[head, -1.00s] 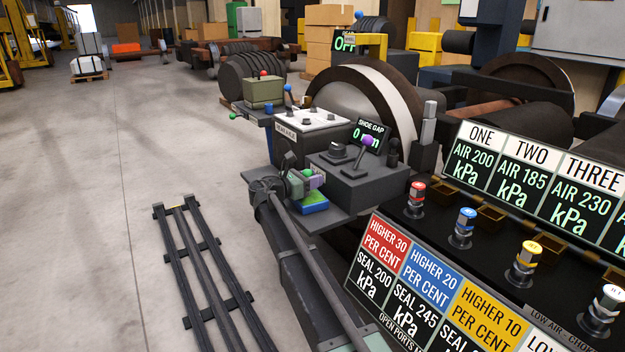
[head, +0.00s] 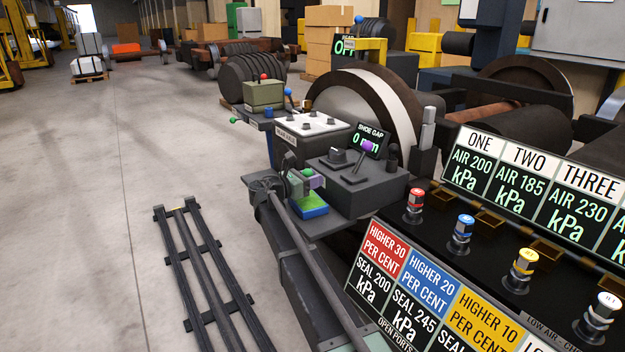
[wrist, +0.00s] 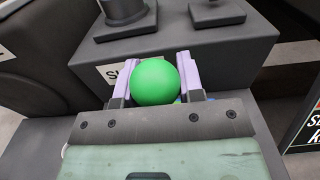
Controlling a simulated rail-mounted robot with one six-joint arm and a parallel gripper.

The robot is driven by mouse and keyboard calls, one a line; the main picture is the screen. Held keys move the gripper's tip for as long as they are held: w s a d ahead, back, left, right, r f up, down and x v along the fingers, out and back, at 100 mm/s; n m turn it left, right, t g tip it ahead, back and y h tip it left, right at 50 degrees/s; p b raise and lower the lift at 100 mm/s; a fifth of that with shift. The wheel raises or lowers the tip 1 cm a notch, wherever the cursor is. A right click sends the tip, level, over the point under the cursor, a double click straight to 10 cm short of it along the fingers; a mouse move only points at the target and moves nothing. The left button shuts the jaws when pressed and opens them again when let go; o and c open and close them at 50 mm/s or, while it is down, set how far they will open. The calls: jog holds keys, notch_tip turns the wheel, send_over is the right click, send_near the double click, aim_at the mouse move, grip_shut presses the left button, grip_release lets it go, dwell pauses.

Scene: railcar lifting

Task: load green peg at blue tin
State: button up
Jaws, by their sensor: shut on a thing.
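My gripper (head: 313,182), with pale purple fingers, is shut on the green peg. The peg's round green head (wrist: 156,82) fills the space between the fingers in the wrist view; its lower part is hidden. In the head view the green head (head: 307,172) shows beside the fingers. The blue tin (head: 313,212), a low box with a bright green top, sits on the dark grey shelf just below the gripper. In the wrist view the tin is almost wholly hidden behind the peg head.
A grey control box (head: 355,182) with a purple-knobbed lever stands right behind the gripper, with a shoe gap display (head: 370,139). A sloping panel with coloured valve knobs (head: 461,236) lies at the right. Dark rails (head: 195,270) lie on open floor at left.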

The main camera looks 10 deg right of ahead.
jog(key=shift+r+p, duration=2.15)
jog(key=shift+r, duration=0.4)
